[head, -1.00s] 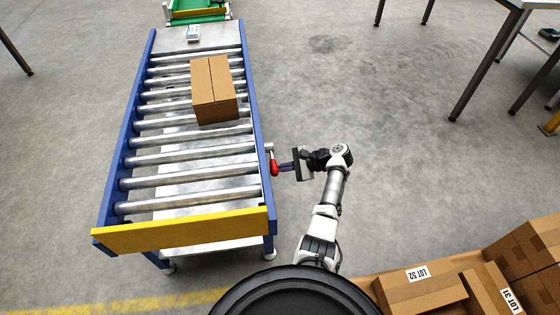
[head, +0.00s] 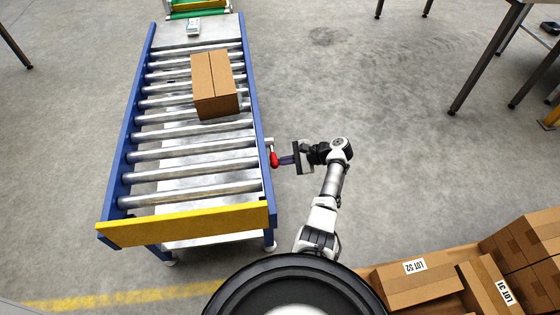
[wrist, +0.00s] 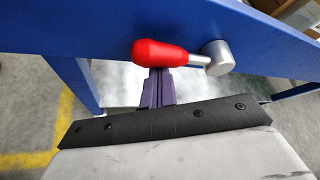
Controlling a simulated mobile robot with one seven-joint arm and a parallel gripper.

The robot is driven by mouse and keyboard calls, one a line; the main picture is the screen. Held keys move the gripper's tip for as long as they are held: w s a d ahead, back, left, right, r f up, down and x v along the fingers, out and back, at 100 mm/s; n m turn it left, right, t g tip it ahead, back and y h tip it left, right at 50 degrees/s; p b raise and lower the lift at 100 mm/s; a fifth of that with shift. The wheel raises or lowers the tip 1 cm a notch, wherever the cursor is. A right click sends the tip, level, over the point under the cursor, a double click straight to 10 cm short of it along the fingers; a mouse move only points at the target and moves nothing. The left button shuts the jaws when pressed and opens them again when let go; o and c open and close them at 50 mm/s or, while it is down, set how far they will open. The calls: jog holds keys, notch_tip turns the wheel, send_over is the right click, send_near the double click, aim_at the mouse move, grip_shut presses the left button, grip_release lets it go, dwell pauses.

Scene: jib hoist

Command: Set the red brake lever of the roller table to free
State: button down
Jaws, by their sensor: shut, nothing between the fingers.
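The roller table (head: 130,160) has blue side rails and metal rollers and stands left of my arm in the head view. Its red brake lever (head: 273,160) is on the outer face of the right rail. In the wrist view the red grip (wrist: 160,53) points left from a silver pivot (wrist: 218,57) on the blue rail. My gripper (head: 283,160) is shut and empty, with its fingertips close to the red grip. In the wrist view the fingers (wrist: 157,82) reach up to the grip's underside and partly go behind it; I cannot tell if they touch.
A cardboard box (head: 214,84) sits on the rollers toward the far end. A yellow end stop (head: 185,224) closes the near end. Cartons (head: 425,285) stand at the lower right. Dark table legs (head: 485,60) are at the upper right. The floor right of my arm is clear.

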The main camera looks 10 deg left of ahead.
jog(key=v, duration=1.3)
jog(key=shift+d+r+b, duration=0.2)
jog(key=shift+d+b, duration=0.15)
jog(key=shift+a, duration=0.1)
